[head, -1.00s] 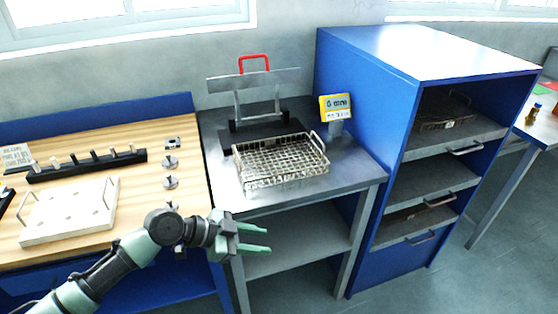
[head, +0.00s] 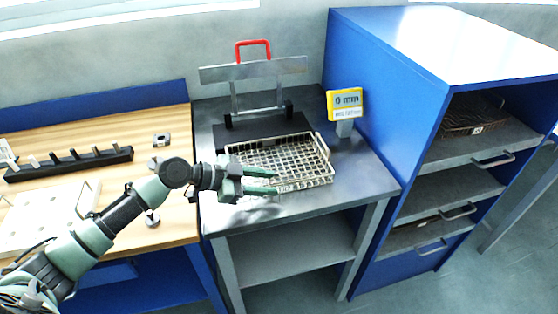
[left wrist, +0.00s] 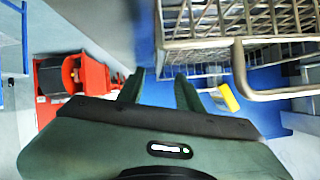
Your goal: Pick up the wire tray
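The wire tray (head: 305,160), a shallow metal mesh basket with raised end handles, lies flat on the grey metal table. My left gripper (head: 276,181) is at the tray's near left part in the head view, its green fingers apart and pointing right. The fingers overlap the tray's front side in the picture and nothing shows between them. In the left wrist view, the mesh and a bent wire handle of the tray (left wrist: 250,42) fill the upper right, beside the open fingers of my left gripper (left wrist: 160,82). Contact cannot be told. My right gripper is not in view.
A stand with a red handle (head: 253,46) is behind the tray. A yellow display (head: 345,104) stands behind it to the right. A blue cabinet (head: 375,75) with shelves, one holding a dark mesh tray (head: 470,118), is on the right. A wooden bench (head: 110,175) is on the left.

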